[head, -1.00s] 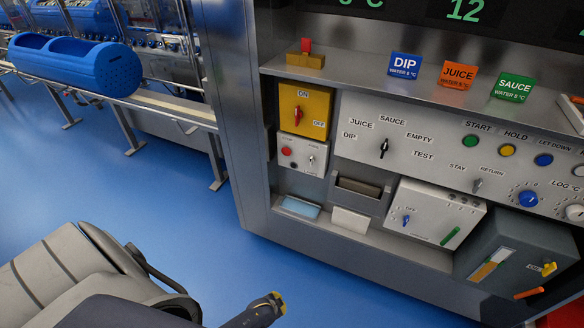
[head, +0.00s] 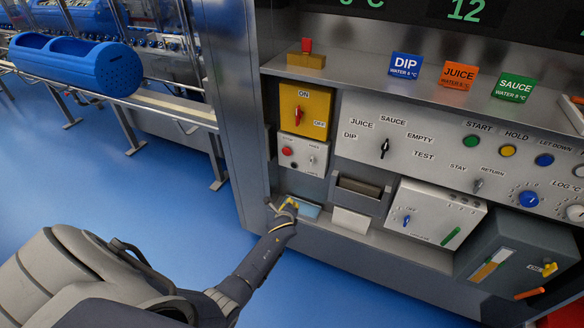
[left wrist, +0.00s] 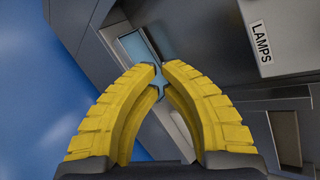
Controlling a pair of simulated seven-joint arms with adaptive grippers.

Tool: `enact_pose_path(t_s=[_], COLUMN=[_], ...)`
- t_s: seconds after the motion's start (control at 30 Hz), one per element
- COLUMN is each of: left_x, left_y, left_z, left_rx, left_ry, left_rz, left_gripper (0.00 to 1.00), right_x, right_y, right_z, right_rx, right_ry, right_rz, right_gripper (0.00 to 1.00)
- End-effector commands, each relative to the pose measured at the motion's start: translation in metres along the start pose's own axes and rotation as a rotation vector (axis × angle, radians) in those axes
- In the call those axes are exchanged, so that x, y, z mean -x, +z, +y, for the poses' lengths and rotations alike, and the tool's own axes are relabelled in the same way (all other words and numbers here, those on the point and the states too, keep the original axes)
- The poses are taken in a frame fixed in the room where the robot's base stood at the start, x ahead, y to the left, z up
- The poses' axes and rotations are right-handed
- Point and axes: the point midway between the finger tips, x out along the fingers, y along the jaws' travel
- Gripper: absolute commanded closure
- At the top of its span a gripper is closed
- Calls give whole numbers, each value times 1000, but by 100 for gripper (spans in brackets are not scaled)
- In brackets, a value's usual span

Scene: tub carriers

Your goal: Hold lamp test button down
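A small pale box (head: 303,153) on the machine front, below the yellow switch box, carries a red button (head: 287,151), a dark button (head: 294,166) and a small switch. A label reading LAMPS (left wrist: 261,42) shows at the upper right of the left wrist view. My left gripper (head: 287,204) is below this box, apart from it, near the pale blue item on the low shelf. In the left wrist view its yellow fingertips (left wrist: 160,79) are almost together with nothing held between them. My right gripper is not in view.
The yellow switch box (head: 304,108) sits above. The pale blue item (head: 306,208) and a white block (head: 350,219) lie on the low shelf. A dark holder (head: 359,190) stands to the right.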

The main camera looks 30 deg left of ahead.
Motion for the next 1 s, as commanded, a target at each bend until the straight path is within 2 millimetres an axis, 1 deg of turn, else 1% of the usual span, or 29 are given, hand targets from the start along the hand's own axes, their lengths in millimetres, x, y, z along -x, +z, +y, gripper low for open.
enact_pose_path(t_s=[0.03,0.13,0.3,0.4,0.5,0.7,0.8,1.0], left_x=[0,3,11,14,16,17,17,17], left_y=[13,36,63,73,78,81,81,81], left_z=[-12,-30,-43,-47,-48,-44,-44,-43], left_rx=[-80,-265,-561,-710,-838,-997,-1036,-1060], left_ry=[-10,-13,19,44,71,108,115,118], left_rz=[-28,-83,-155,-182,-197,-199,-197,-195], left_gripper=[100,100,100,100,100,100,100,100], right_x=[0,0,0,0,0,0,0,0], right_y=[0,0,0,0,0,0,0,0], right_z=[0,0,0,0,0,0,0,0], right_rx=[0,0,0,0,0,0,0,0], right_ry=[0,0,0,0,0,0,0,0], right_rz=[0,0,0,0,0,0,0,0], right_gripper=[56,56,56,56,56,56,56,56])
